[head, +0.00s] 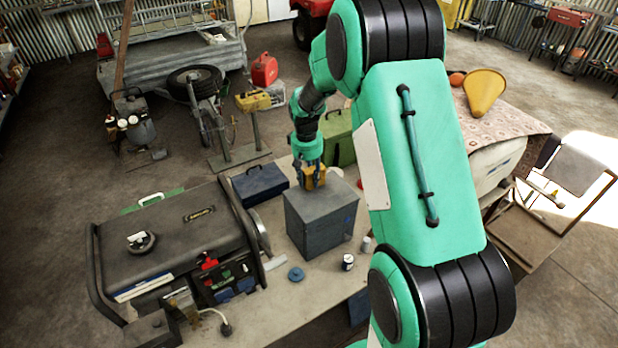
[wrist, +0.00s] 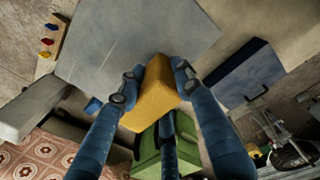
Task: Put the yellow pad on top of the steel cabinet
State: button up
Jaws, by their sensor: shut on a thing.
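The yellow pad (wrist: 152,95) is held between the fingers of my gripper (wrist: 152,82) in the wrist view. In the head view my gripper (head: 312,178) points down over the back edge of the steel cabinet, with the yellow pad (head: 316,178) showing at its fingers. The steel cabinet (head: 320,228) is a grey box standing on the workbench, and its flat top (wrist: 130,35) shows bare in the wrist view. The pad overlaps the edge of the cabinet top in both views. I cannot tell whether it touches the top.
A blue toolbox (head: 260,184) lies left of the cabinet and a green case (head: 338,140) behind it. A large generator (head: 180,245) fills the bench's left. A blue disc (head: 296,274) and small cans (head: 348,262) lie in front. Pegs on a board (wrist: 48,42) show in the wrist view.

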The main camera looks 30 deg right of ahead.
jog(key=o, duration=1)
jog(key=shift+f, duration=0.1)
jog(key=r, duration=1.2)
jog(key=shift+a+r, duration=0.1)
jog(key=shift+a, duration=0.2)
jog(key=shift+s+r, duration=0.1)
